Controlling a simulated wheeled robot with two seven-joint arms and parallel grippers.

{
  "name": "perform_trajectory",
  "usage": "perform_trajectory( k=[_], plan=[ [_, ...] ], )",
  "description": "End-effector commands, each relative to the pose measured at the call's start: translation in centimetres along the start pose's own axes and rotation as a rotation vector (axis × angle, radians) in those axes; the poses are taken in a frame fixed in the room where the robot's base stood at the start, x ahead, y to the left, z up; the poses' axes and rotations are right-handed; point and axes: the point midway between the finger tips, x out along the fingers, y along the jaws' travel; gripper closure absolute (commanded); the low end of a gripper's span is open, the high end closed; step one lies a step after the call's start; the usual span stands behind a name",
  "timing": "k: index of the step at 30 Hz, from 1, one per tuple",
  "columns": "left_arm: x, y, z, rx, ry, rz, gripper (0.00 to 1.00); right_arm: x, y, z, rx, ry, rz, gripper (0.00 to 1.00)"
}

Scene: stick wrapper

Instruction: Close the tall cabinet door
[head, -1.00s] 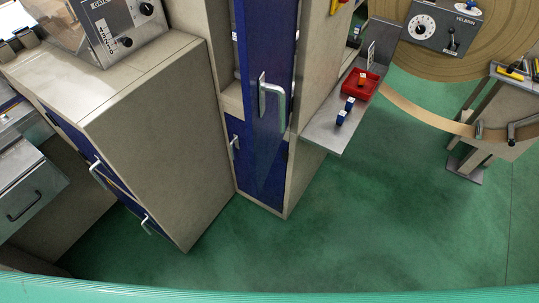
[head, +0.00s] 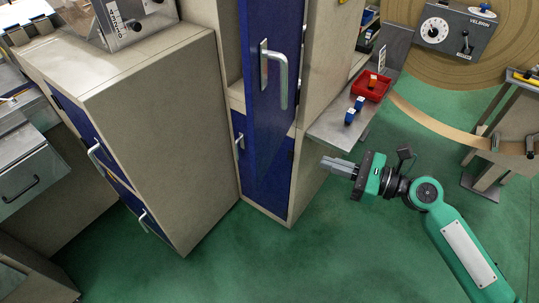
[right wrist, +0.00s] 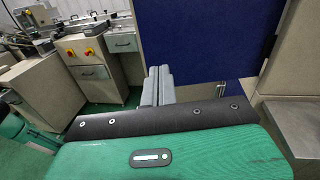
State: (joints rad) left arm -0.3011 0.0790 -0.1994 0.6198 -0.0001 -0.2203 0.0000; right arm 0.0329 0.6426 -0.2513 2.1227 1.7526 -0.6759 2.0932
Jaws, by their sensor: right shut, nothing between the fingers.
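The tall cabinet (head: 315,85) stands upright in the middle of the head view. Its long blue upper door (head: 262,135) is swung open towards me, with a silver bar handle (head: 281,80) on its face. My right gripper (head: 328,166) is right of the door and cabinet, apart from the handle, with its fingers pointing left. It is shut and empty. In the right wrist view, the closed grey fingers (right wrist: 157,84) stand in front of a large blue panel (right wrist: 200,40), which looks like the door. Contact cannot be told. My left gripper is not in view.
A lower blue door (head: 272,190) sits beneath the open one. A beige cabinet (head: 150,140) stands at left. A metal shelf (head: 330,128) with a red tray (head: 372,86) and blue pieces juts out above my right gripper. Green floor (head: 330,260) is clear in front.

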Motion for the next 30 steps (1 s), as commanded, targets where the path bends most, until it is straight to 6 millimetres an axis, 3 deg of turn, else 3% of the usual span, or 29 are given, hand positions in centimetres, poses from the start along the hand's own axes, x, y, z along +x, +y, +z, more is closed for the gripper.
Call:
perform_trajectory(
  k=[3, 8, 21, 30],
  plan=[
    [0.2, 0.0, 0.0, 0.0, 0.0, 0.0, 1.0, 0.1, 1.4, 1.7, 0.048, -0.027, 0.044, 1.0],
    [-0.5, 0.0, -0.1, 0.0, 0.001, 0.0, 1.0, 1.5, 1.6, 2.2, 0.06, -0.034, 0.05, 1.0],
    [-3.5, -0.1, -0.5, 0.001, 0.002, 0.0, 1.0, 10.3, 1.9, 2.6, 0.058, -0.033, 0.049, 1.0],
    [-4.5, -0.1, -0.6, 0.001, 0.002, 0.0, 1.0, 13.7, 2.0, 2.4, 0.056, -0.031, 0.046, 1.0]
  ],
)
